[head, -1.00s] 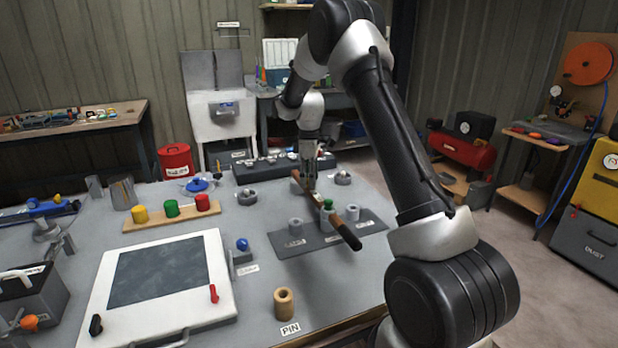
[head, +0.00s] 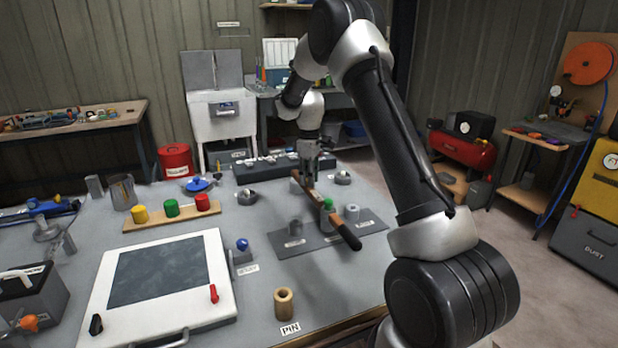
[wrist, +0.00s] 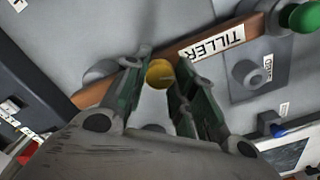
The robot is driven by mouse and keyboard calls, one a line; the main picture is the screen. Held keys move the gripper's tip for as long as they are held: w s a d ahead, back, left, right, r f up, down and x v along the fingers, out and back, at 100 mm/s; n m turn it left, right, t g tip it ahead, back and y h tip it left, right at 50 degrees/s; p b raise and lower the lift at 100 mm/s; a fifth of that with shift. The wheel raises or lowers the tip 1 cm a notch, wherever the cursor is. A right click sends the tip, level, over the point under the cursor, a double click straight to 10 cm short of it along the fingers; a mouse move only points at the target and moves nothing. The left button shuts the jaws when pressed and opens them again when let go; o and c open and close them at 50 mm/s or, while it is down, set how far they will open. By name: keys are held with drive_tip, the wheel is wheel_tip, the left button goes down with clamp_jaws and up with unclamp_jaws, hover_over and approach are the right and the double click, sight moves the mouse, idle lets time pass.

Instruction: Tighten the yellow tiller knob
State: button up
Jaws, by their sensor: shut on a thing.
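The tiller (head: 340,225) is a brown wooden bar with a dark end, lying across the back right of the grey table. It also shows in the wrist view (wrist: 95,96) with a "TILLER" label. The yellow knob (wrist: 158,73) sits by the bar between my fingertips in the wrist view; in the head view my gripper hides it. My gripper (head: 309,180) points down at the bar's far end and is shut on the yellow knob. My fingers (wrist: 156,82) show on both sides of it.
A green knob (wrist: 298,16) stands beside the bar. Grey collars stand on a dark mat (head: 280,243) under it. A wooden rack (head: 150,224) holds yellow, green and red pieces. A white hatch panel (head: 213,250) lies front left. A wooden bushing (head: 284,303) stands near the front edge.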

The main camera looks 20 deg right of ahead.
drive_tip(key=m, duration=1.4)
idle(0.7)
drive_tip(key=o, duration=1.1)
drive_tip(key=shift+c, duration=0.2)
drive_tip(key=shift+r, duration=0.15)
wheel_tip(320, 180, up, 12)
